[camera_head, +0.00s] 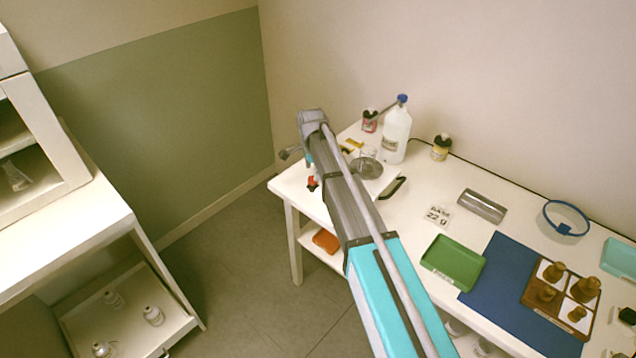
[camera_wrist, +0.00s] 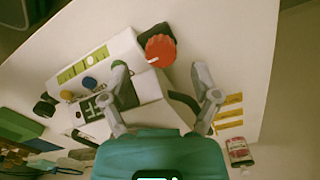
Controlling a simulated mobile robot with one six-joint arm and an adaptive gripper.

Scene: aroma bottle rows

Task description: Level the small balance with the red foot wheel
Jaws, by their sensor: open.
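The red foot wheel (camera_wrist: 160,50) has a white mark and sits on a black mount at the edge of the white balance (camera_wrist: 122,52) in the wrist view. In the head view the red wheel (camera_head: 312,182) shows left of my arm, which hides much of the balance. The round pan (camera_head: 368,168) shows right of my arm.
Close to the balance stand a blue-capped bottle (camera_head: 396,136), a red-labelled bottle (camera_head: 369,122) and a yellow bottle (camera_head: 440,148). A green tray (camera_head: 453,262) and a blue mat (camera_head: 512,290) lie farther right. A second bench (camera_head: 62,215) stands left across open floor.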

